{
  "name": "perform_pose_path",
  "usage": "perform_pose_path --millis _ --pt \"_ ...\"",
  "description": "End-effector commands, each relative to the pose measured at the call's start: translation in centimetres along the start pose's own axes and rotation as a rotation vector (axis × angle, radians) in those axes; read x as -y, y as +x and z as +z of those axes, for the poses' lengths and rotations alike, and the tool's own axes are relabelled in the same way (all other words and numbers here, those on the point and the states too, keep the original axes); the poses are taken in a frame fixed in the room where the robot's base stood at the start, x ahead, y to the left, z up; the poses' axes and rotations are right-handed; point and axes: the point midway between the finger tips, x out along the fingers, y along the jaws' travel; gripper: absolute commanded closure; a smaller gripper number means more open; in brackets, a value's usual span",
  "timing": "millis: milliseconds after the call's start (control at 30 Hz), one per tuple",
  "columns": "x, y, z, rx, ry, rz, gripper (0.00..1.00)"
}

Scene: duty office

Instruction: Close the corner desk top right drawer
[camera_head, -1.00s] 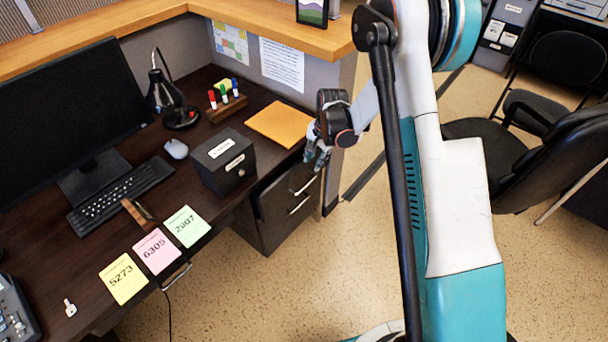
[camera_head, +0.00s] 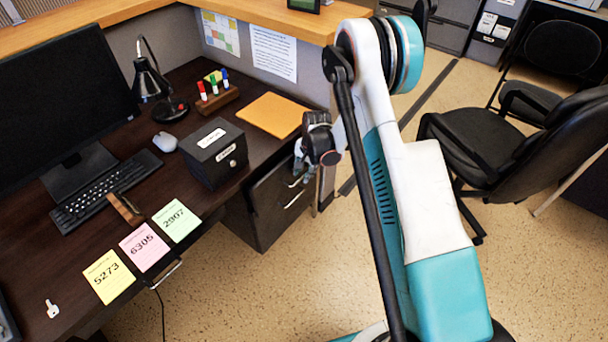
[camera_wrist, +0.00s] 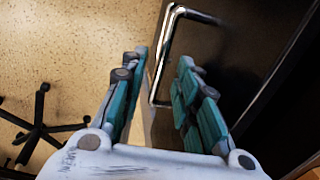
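My gripper (camera_head: 301,165) is at the upper handle (camera_head: 296,181), pointing down. In the wrist view my gripper (camera_wrist: 163,60) has its two teal fingers spread apart, with the silver handle (camera_wrist: 164,50) between them. The dark glossy drawer front (camera_wrist: 238,38) lies to the right there. Whether the fingers touch the handle, and how far the top drawer is out, I cannot tell.
On the desktop (camera_head: 120,225) are a black box (camera_head: 212,152), an orange envelope (camera_head: 271,115) and a keyboard (camera_head: 105,195). A black office chair (camera_head: 490,140) stands to the right. Speckled floor (camera_head: 250,290) is open in front of the drawers.

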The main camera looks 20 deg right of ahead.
Motion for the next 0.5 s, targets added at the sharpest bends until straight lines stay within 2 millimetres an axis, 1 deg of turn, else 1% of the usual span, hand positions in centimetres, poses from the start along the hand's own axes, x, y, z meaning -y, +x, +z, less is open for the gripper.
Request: perform_pose_path --millis 100,367,400,500 --pt "-0.01 0.47 0.01 0.0 0.0 0.0 0.71" --pt "0.0 0.47 0.0 0.0 0.0 0.0 0.71" --pt "0.0 0.47 0.0 0.0 0.0 0.0 0.8" --pt "0.0 0.47 0.0 0.0 0.001 0.0 1.0"
